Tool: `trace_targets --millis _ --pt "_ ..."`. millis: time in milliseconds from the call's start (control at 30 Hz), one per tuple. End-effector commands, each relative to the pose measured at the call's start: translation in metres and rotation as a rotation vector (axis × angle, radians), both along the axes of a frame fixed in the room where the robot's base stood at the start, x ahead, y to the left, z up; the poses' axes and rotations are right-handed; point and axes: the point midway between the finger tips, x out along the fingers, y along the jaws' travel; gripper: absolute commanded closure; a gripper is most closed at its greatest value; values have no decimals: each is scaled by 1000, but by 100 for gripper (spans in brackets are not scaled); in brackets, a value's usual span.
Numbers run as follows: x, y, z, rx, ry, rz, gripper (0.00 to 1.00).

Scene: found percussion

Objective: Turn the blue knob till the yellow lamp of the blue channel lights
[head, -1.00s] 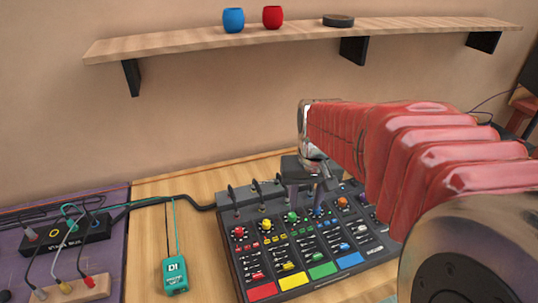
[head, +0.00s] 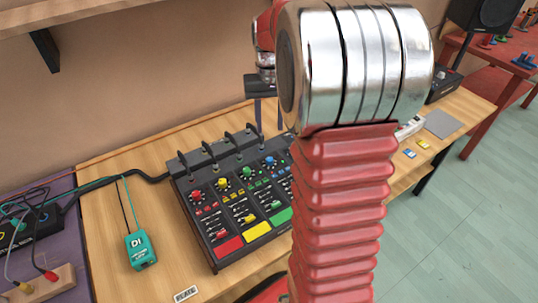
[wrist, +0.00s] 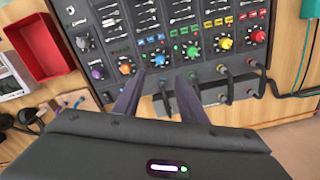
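The black mixer (head: 237,255) stands on the wooden bench with a row of coloured knobs. The blue knob (head: 270,160) sits right of the green knob (head: 246,171) in the head view. In the wrist view the blue knob (wrist: 160,60) lies between the orange knob (wrist: 126,69) and the green knob (wrist: 192,52). My gripper (wrist: 160,80) is open, its fingers spread with the blue knob showing in the gap beyond the tips. In the head view my gripper (head: 268,112) hangs above the mixer's back edge. The blue channel's small lamps are too small to read.
Black plugs and cables (head: 208,151) rise along the mixer's back edge. A teal DI box (head: 140,250) lies on the bench to the left. A red tray (wrist: 45,48) shows in the wrist view. My arm hides the mixer's right part in the head view.

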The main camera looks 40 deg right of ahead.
Motion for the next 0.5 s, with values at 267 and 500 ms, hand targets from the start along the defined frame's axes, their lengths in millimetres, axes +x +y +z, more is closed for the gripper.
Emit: trace_targets --millis 267,500 --pt "0 0 -2 0 -1 0 62" --pt "0 0 -22 0 0 0 62"
